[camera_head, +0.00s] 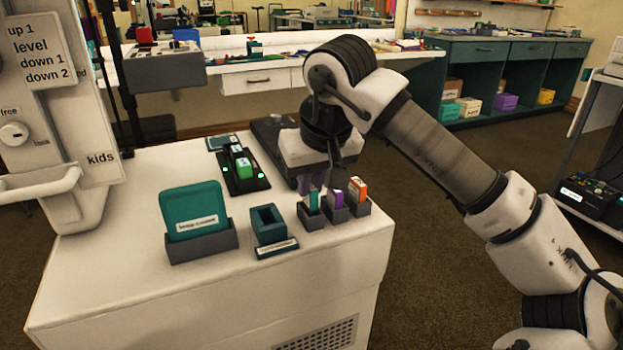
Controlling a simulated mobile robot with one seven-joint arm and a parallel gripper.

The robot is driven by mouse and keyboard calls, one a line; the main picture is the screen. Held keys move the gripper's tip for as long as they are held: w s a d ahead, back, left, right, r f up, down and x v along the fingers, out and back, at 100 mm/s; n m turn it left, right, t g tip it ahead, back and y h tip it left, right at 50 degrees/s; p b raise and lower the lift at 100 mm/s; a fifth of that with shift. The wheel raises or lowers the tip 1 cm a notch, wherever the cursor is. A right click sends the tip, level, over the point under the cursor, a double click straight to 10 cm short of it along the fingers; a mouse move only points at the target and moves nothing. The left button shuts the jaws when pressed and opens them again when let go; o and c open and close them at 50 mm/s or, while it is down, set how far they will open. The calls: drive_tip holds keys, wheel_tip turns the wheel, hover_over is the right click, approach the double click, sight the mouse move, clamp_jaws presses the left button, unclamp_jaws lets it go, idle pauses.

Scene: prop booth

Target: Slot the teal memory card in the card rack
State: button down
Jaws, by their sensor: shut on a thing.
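The teal memory card (314,201) stands upright in the leftmost of a row of small grey holders (312,220). My gripper (316,184) points down from above, with its fingers at the top of the teal card. It looks shut on that card, though the fingertips are small and partly hidden. An empty teal block with an open slot (267,226) stands just left of the holders, with a label at its front. It looks like the card rack; the label is too small to read.
A purple card (334,198) and an orange card (358,188) stand in holders to the right. A large teal case (190,212) sits in a grey stand at left. A black device with a green block (242,168) lies behind. The white top's front is clear.

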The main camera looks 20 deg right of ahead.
drive_tip(key=shift+f, duration=0.15)
idle(0.4)
drive_tip(key=shift+f+b, duration=0.45)
drive_tip(key=shift+f, duration=0.05)
drive_tip(key=c, duration=1.4)
unclamp_jaws()
drive_tip(key=shift+o, duration=0.2)
drive_tip(key=shift+r+p, duration=2.85)
drive_tip(key=shift+r, duration=0.7)
